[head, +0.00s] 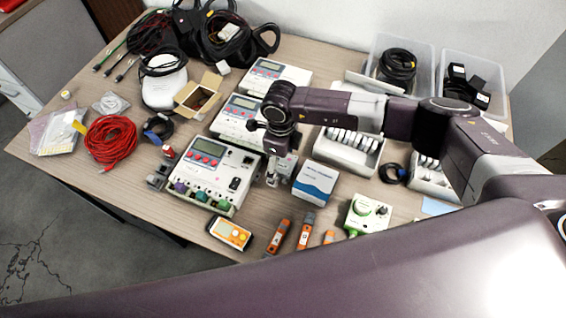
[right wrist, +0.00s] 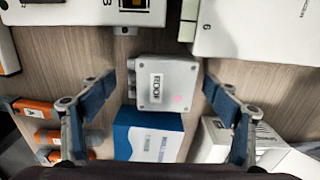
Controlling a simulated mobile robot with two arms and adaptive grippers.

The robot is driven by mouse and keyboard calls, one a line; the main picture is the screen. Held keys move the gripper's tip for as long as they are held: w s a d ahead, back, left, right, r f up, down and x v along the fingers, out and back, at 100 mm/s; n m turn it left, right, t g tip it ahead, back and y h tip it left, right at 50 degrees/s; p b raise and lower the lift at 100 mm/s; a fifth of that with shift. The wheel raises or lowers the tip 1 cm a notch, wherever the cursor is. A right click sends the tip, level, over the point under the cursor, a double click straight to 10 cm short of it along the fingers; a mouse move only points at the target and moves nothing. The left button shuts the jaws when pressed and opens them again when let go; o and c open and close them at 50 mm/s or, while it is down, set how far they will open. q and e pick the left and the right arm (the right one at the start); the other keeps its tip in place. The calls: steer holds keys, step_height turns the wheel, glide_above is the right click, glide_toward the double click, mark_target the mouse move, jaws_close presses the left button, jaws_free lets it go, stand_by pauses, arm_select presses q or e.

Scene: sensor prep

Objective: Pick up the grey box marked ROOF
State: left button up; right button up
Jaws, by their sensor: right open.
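The grey box marked ROOF (right wrist: 180,92) lies on the wooden table, in the middle of the right wrist view, its label legible but turned sideways. In the head view, my right gripper and wrist largely cover the box. My right gripper (right wrist: 160,88) is open, pointing down over the box, with one blue-padded finger on each side. Both fingers show gaps to the box. In the head view, the right gripper (head: 278,170) is between the white meter unit and the blue-and-white carton. My left gripper is not in view.
The blue-and-white carton (head: 315,182) stands close beside the box; it also shows in the right wrist view (right wrist: 148,140). A white meter unit (head: 207,172) is to the left. Orange-and-grey tools (head: 305,230) and a green-and-white device (head: 367,214) lie nearer the front edge.

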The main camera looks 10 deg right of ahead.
steer(key=shift+f, duration=0.2)
steer(key=c, duration=1.3)
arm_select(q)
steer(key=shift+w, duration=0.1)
arm_select(e)
steer(key=shift+c, duration=0.2)
steer(key=shift+w+r, duration=0.1)
steer(key=shift+r, duration=0.05)
